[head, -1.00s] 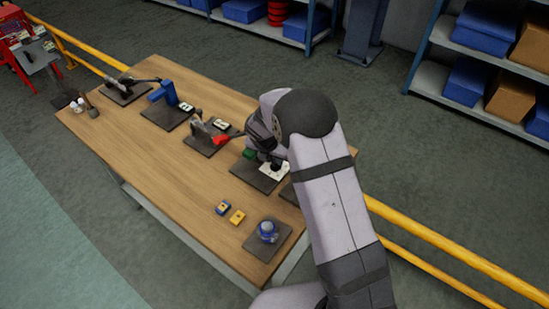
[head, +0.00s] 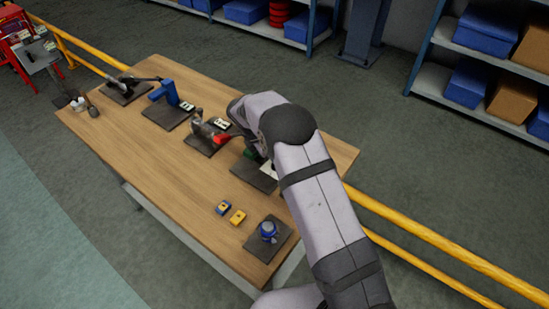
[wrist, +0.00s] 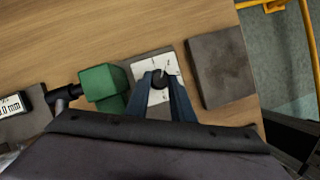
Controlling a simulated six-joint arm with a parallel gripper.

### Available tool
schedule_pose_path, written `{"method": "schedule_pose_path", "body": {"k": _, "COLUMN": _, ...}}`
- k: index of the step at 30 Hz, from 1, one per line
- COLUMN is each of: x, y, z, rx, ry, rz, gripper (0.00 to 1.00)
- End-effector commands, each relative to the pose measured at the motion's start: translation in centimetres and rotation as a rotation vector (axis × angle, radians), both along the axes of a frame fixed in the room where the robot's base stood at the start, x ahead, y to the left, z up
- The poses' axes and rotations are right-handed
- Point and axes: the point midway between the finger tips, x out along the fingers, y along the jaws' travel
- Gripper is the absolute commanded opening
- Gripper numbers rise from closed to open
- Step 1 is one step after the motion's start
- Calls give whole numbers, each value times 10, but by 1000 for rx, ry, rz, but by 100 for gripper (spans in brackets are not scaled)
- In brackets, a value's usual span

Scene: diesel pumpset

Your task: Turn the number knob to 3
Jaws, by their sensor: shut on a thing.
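The number knob (wrist: 158,82) is a dark round knob on a white dial plate (wrist: 140,96), seen in the wrist view. The plate has small marks around the knob, too small to read. My gripper (wrist: 160,84) is at the knob, with its two blue-grey fingers shut on the knob from either side. In the head view my arm hides the knob and the gripper, and only a sliver of the white plate shows. I cannot tell which number the knob points to.
A green block-shaped part (wrist: 101,83) stands just left of the dial. A bare dark plate (wrist: 221,68) lies to its right. In the head view, a red-handled fixture (head: 221,138), a blue fixture (head: 164,90), small blue and yellow blocks (head: 238,217) and a blue round part (head: 268,231) stand on the wooden table.

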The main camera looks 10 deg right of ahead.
Motion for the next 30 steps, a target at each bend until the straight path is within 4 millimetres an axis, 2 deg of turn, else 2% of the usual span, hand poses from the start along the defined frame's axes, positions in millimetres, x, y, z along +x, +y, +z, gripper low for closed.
{"method": "schedule_pose_path", "body": {"k": 18, "x": 7, "y": -1, "z": -1, "rx": 1, "ry": -3, "rz": -566, "gripper": 0}}
{"method": "schedule_pose_path", "body": {"k": 30, "x": 8, "y": -1, "z": 0, "rx": 0, "ry": -3, "rz": -739, "gripper": 0}}
